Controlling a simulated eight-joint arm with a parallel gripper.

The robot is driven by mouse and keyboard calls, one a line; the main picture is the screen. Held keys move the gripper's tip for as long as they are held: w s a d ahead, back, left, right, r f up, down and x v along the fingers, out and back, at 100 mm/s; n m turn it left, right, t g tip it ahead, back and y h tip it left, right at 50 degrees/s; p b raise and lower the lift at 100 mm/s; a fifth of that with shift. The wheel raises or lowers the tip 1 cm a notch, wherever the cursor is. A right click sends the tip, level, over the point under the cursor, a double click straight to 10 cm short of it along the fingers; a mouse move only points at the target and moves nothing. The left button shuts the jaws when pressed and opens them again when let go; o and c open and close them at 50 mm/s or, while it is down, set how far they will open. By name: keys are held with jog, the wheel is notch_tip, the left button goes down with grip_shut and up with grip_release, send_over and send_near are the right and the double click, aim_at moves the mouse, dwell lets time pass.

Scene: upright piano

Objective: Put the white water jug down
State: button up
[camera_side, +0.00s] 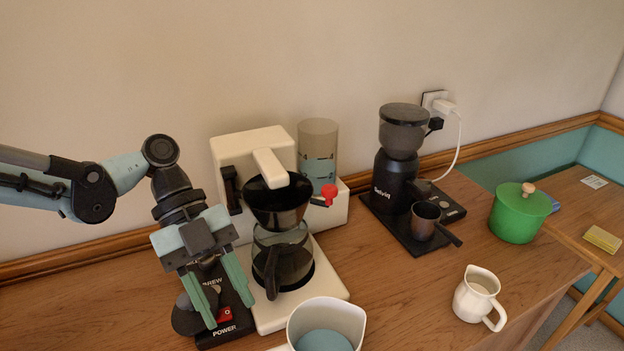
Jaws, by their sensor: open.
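A white jug (352,318) with blue-grey water inside stands at the bottom edge of the view, in front of the coffee maker. Its lower part is cut off, so I cannot see what it rests on. My gripper (231,315) is open and points down, left of the jug and apart from it. Nothing shows between its two teal fingers, which hang over the black switch panel with the red power switch (224,314). A smaller white pitcher (470,302) stands upright on the counter at the right, its handle toward the lower right.
The white coffee maker (325,277) holds a glass carafe (290,265) under a black filter basket. A black grinder (392,180) with a dark cup (424,222) stands behind right. A green lidded pot (517,217) is farther right. Bare counter (400,285) lies between jug and pitcher.

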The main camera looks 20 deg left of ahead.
jog(key=a+n+t+y, duration=0.1)
jog(key=a+n+t, duration=0.1)
jog(key=a+n, duration=0.1)
jog(key=w+a+n+t+y, duration=0.1)
jog(key=a+n+t, duration=0.1)
jog(key=n, duration=0.3)
jog(key=w+a+r+n+t, duration=0.1)
jog(key=a+n+t, duration=0.1)
jog(key=a+n, duration=0.2)
jog(key=shift+a+y, duration=0.4)
jog(key=shift+a, duration=0.05)
jog(key=a+r+n+t+y, duration=0.1)
jog(key=a+n+t+y, duration=0.4)
jog(key=a+n, duration=0.7)
jog(key=shift+n+t, duration=0.3)
jog(key=shift+n, duration=0.1)
